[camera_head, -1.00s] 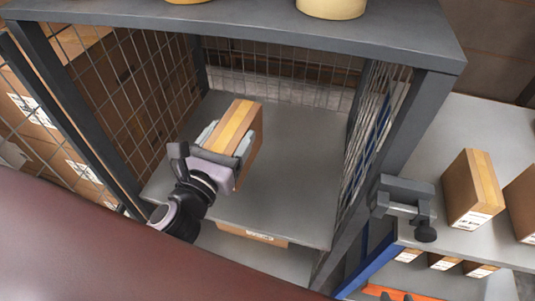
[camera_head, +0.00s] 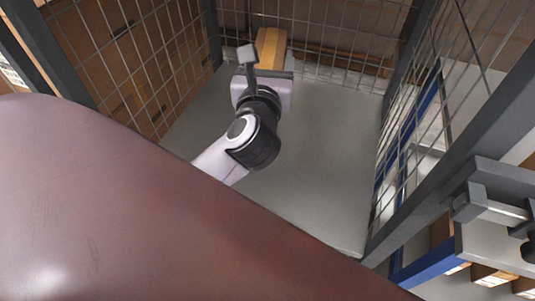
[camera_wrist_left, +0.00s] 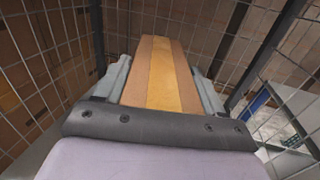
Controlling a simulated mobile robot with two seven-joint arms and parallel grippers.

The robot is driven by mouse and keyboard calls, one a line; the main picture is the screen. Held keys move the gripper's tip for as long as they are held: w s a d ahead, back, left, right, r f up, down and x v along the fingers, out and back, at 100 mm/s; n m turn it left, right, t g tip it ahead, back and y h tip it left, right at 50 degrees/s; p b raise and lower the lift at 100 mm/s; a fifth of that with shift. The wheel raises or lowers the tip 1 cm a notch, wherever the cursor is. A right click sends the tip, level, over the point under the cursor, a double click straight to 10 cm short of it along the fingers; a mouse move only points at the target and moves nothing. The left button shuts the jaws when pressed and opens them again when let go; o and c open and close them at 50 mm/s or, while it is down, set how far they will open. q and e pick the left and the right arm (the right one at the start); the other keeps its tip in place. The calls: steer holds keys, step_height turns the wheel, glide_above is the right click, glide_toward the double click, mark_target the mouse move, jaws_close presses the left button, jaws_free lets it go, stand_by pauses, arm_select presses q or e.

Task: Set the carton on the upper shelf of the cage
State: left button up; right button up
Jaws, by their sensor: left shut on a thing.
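The carton (camera_head: 270,47) is a brown box with a yellow tape strip along its top. It is inside the cage, near the back mesh, over the grey upper shelf (camera_head: 310,170). My left gripper (camera_head: 268,70) is shut on the carton, and its wrist hides the carton's near side and lower part. In the left wrist view the carton (camera_wrist_left: 158,75) sits between the two grey fingers. I cannot tell whether its base touches the shelf. My right gripper is not in view.
Wire mesh walls close the cage at the left (camera_head: 150,75), back and right (camera_head: 415,125). The shelf's front and right parts are bare. Other cartons sit low at the far right.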

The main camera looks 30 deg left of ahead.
arm_select(q)
steer(key=shift+a+f+n+g+y+b, duration=0.5)
steer(key=shift+a+f+n+y+b, duration=0.15)
steer(key=shift+y+b, duration=0.4)
steer(key=shift+a+f+n+b, duration=0.15)
steer(key=shift+n+b, duration=0.1)
steer(key=shift+b, duration=0.35)
steer(key=shift+f+g, duration=0.3)
step_height(320, 180, down, 19)
steer(key=b, duration=0.5)
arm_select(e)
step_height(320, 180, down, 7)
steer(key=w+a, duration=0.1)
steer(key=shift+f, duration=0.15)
arm_select(q)
steer(key=shift+f, duration=0.15)
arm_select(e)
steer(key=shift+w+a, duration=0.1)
